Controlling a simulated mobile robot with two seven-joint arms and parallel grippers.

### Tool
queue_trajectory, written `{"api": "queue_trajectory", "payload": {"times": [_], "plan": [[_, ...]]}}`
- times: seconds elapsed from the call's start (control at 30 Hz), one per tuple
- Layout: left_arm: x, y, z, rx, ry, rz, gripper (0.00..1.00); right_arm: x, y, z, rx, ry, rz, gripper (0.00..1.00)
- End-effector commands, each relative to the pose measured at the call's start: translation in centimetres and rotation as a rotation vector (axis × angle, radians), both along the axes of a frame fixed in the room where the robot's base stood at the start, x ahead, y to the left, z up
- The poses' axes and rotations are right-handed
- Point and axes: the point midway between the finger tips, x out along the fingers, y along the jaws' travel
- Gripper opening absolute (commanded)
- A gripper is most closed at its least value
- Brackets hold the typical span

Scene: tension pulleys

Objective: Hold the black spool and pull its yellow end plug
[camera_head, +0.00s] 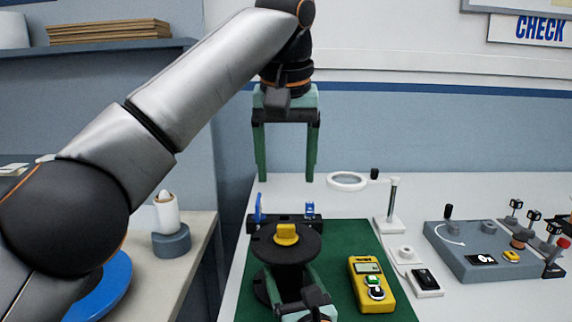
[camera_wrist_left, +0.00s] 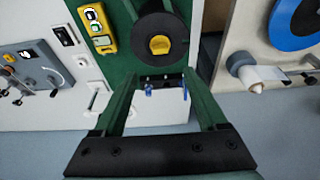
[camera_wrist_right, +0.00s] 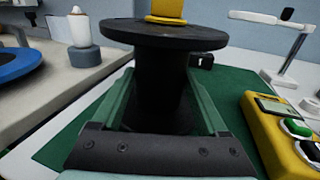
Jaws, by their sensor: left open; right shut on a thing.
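The black spool (camera_head: 287,246) stands on the green mat (camera_head: 348,236) in the head view, with its yellow end plug (camera_head: 286,233) in the top centre. The plug also shows from above in the left wrist view (camera_wrist_left: 160,45). My right gripper (camera_wrist_right: 160,112) is shut on the spool's black core, below the top flange (camera_wrist_right: 165,36). My left gripper (camera_head: 286,180) is open and empty. It points down, above and behind the spool, apart from the plug. The plug seems seated in the flange.
A yellow handheld meter (camera_head: 371,284) lies on the mat right of the spool. A dark bracket with blue parts (camera_head: 309,211) sits behind the spool. A magnifier stand (camera_head: 390,215) and a grey test box (camera_head: 478,255) stand further right.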

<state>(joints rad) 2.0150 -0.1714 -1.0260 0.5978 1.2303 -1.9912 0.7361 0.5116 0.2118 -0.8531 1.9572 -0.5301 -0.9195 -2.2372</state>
Motion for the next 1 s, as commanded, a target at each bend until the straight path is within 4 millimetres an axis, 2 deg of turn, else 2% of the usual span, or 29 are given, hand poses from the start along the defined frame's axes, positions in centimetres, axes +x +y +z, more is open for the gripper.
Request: {"api": "queue_trajectory", "payload": {"times": [0.23, 0.5, 0.7, 0.83, 1.0], "plan": [[0.5, 0.1, -1.9, 0.006, 0.006, 0.010, 0.74, 0.0, 0.0, -0.2, -0.001, 0.004, 0.001, 0.07], [1.8, 0.1, -6.9, 0.006, 0.006, 0.009, 0.74, 0.0, 0.0, -0.2, -0.001, 0.004, 0.001, 0.07], [2.7, 0.0, -9.9, 0.005, 0.005, 0.009, 0.74, 0.0, 0.0, -0.2, -0.001, 0.004, 0.001, 0.07], [3.0, 0.0, -11.0, 0.004, 0.005, 0.007, 0.74, 0.0, 0.0, -0.2, -0.001, 0.004, 0.001, 0.07], [3.1, 0.0, -11.5, 0.003, 0.004, 0.008, 0.74, 0.0, 0.0, -0.2, -0.001, 0.004, 0.001, 0.07]]}}
